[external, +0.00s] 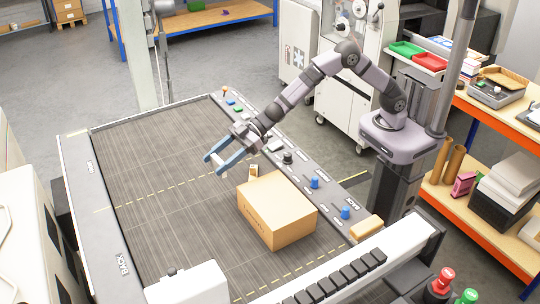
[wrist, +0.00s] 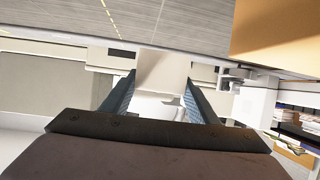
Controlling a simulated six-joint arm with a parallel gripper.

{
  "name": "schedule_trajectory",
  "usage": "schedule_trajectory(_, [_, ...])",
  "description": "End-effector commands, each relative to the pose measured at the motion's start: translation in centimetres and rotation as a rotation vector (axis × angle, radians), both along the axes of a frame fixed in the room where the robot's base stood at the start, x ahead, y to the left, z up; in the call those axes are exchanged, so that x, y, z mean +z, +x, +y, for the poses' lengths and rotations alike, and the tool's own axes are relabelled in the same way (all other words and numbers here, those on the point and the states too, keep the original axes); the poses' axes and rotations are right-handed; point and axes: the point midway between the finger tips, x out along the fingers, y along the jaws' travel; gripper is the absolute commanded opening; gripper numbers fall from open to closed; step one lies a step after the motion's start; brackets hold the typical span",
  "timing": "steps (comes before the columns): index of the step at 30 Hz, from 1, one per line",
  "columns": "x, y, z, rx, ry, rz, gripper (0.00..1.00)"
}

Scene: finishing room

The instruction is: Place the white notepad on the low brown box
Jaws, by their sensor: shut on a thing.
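My gripper (external: 215,165) has blue fingers and hangs over the grey bed, left of the brown box. It is shut on a pale, off-white thing that looks like the white notepad. In the wrist view the notepad (wrist: 163,72) shows between the two fingers (wrist: 163,95), its face pale beige. In the external view only a small white part shows between the fingers. The low brown box (external: 265,195) sits on the bed with its top bare. A tan surface, likely this box, fills the upper right corner of the wrist view (wrist: 280,28).
A small tan block (external: 253,170) stands just behind the box. A raised rail with blue knobs (external: 315,182) runs along the bed's right side. A tan pad (external: 367,227) lies near its front end. The bed's left part (external: 140,180) is clear.

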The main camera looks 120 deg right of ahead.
Motion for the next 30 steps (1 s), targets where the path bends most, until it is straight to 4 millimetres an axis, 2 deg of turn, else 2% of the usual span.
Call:
schedule_trajectory(5, [4.5,0.6,1.8,0.029,-0.003,-0.009,0.32])
schedule_trajectory(9, [8.8,0.3,4.2,0.072,-0.004,-0.008,0.32])
schedule_trajectory(13, [11.1,-0.7,6.8,0.164,-0.004,-0.005,0.32])
schedule_trajectory(15, [12.2,-1.5,8.8,0.241,-0.002,-0.005,0.32])
schedule_trajectory(17, [12.8,-2.8,11.1,0.333,0.0,-0.003,0.32])
schedule_trajectory(21, [11.1,-6.1,15.1,0.522,0.005,0.004,0.32])
schedule_trajectory(25, [9.7,-8.4,17.4,0.635,0.004,0.002,0.32])
schedule_trajectory(30, [9.7,-10.1,19.2,0.706,0.001,-0.003,0.32])
